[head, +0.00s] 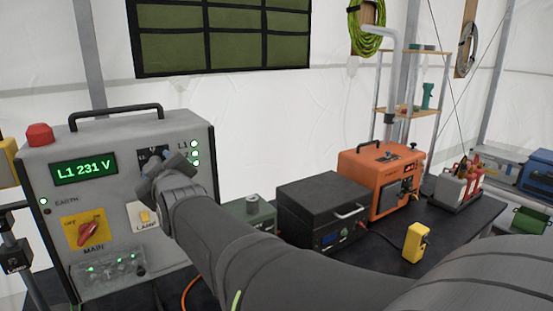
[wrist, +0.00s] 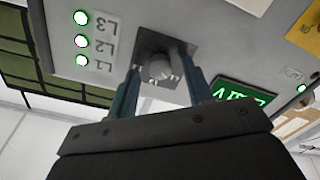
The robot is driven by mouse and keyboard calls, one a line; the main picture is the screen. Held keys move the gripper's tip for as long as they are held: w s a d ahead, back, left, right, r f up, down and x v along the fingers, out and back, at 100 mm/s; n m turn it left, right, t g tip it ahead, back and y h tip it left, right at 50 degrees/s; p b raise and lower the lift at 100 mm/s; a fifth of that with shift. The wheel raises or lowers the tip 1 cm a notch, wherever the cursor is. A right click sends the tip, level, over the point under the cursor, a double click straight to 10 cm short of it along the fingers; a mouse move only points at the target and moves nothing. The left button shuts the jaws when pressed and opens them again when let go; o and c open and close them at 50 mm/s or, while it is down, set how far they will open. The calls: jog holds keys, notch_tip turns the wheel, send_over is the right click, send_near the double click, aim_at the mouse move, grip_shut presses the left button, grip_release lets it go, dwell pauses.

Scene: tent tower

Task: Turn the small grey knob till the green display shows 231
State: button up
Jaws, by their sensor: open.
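The green display (head: 84,172) on the grey panel box reads "L1 231 V" in the head view. The small grey knob (wrist: 160,68) sits on a dark square plate beside the L1, L2, L3 lamps. My gripper (wrist: 162,78) is open, with one finger on each side of the knob. I cannot tell whether the fingers touch it. In the head view my gripper (head: 168,166) is at the panel face and hides most of the knob.
The panel box also carries a red MAIN switch (head: 85,229), a lamp switch (head: 144,215) and a red button (head: 40,134). To the right, a black case (head: 322,208), an orange machine (head: 372,181) and a yellow device (head: 416,242) stand on the dark table.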

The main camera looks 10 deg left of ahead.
jog(key=v, duration=1.1)
jog(key=shift+s+d, duration=0.25)
jog(key=shift+s, duration=0.05)
jog(key=x, duration=1.2)
dwell(0.4)
jog(key=v, duration=1.2)
jog(key=w+a+m, duration=0.8)
jog(key=m, duration=0.4)
dwell(1.3)
